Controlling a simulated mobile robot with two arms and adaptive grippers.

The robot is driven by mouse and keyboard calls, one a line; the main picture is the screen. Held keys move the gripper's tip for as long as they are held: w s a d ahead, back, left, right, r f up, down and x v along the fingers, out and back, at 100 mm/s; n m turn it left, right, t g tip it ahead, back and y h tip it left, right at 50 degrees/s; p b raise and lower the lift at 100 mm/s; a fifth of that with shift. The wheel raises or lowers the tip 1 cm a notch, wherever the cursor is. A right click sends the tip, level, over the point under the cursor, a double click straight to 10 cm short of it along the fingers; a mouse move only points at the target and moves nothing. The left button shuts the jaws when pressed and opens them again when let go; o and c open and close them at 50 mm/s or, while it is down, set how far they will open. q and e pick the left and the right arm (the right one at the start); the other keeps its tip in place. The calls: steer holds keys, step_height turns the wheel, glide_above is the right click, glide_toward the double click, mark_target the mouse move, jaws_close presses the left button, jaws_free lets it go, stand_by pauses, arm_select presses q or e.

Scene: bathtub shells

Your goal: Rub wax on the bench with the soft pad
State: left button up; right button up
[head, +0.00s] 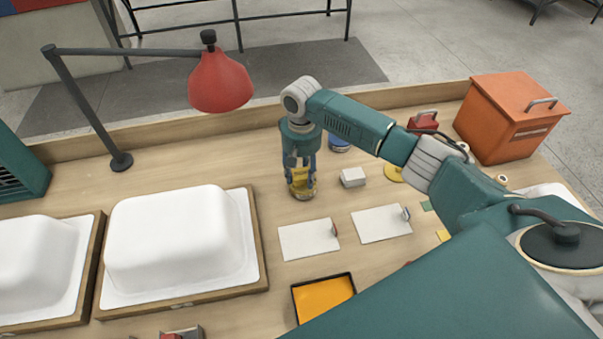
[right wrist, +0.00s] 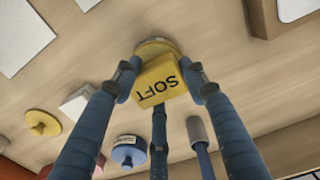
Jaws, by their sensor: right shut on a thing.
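My right gripper (head: 301,180) comes down over the bench (head: 350,258), right of the white tub shells. It is shut on the soft pad (head: 302,190), a yellow block marked "SOFT" on a round base. In the right wrist view the soft pad (right wrist: 160,82) sits between the fingertips, with the bench surface (right wrist: 240,50) behind it. The pad is at or just above the bench; I cannot tell whether it touches. No wax can be made out on the wood. My left gripper is not in view.
Two white shells (head: 165,240) (head: 35,260) stand on wooden boards at left. A small white block (head: 353,177), a blue pad (head: 338,146) and another yellow pad (head: 393,173) lie right of the gripper. White sheets (head: 309,239), an orange tray (head: 323,298), red lamp (head: 219,82) and orange box (head: 510,120) surround it.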

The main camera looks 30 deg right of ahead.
mark_target(301, 173)
steer(key=shift+f, duration=0.6)
stand_by(0.7)
steer(key=shift+s+f+p, duration=0.15)
steer(key=shift+p, duration=0.15)
stand_by(2.1)
step_height(301, 173, up, 7)
steer(key=p, duration=0.8)
steer(key=shift+r, duration=0.2)
steer(key=shift+f, duration=0.1)
stand_by(0.3)
